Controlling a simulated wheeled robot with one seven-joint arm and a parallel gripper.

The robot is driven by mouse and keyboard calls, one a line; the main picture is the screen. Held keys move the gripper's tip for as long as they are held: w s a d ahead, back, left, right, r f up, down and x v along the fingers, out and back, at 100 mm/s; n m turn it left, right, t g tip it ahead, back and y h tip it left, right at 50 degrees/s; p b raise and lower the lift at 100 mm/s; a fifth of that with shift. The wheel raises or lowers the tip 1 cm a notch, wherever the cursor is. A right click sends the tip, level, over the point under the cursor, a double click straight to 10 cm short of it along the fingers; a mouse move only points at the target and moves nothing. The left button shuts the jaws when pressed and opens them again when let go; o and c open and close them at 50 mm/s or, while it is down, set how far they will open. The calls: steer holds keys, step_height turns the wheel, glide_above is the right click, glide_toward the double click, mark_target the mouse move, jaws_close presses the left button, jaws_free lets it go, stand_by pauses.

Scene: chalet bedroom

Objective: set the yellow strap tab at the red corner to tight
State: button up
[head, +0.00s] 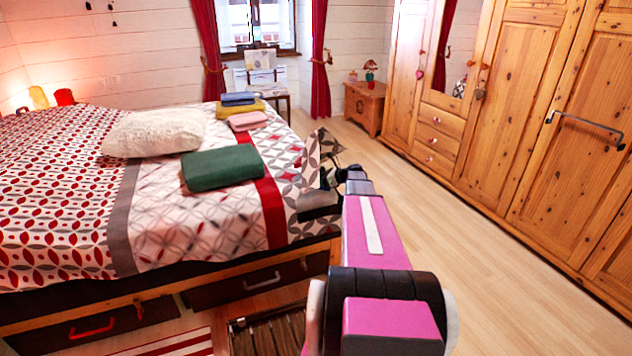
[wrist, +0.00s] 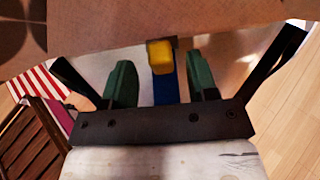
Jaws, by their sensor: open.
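The yellow strap tab (wrist: 160,54) shows in the wrist view, at the top of a short blue strap (wrist: 165,88). It sits just below the edge of a pale brownish surface. My gripper (wrist: 161,70) is open, with one green finger on each side of the tab and strap. Gaps show on both sides, and neither finger appears to touch them. In the head view my arm reaches to the near right corner of the bed (head: 190,230), and the tab and strap cannot be made out there. No red corner marking shows in the wrist view.
A green folded item (head: 219,169) and a cream pillow (head: 155,132) lie on the bed. Drawers (head: 262,283) sit under it. A slatted wooden thing (wrist: 35,145) is at lower left in the wrist view. Wardrobes (head: 545,110) line the right; the floor (head: 500,270) between is clear.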

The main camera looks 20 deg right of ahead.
steer(key=shift+x, duration=1.15)
jaws_close()
steer(key=shift+s+d, duration=1.9)
steer(key=shift+d, duration=0.05)
jaws_free()
steer(key=shift+d, duration=0.1)
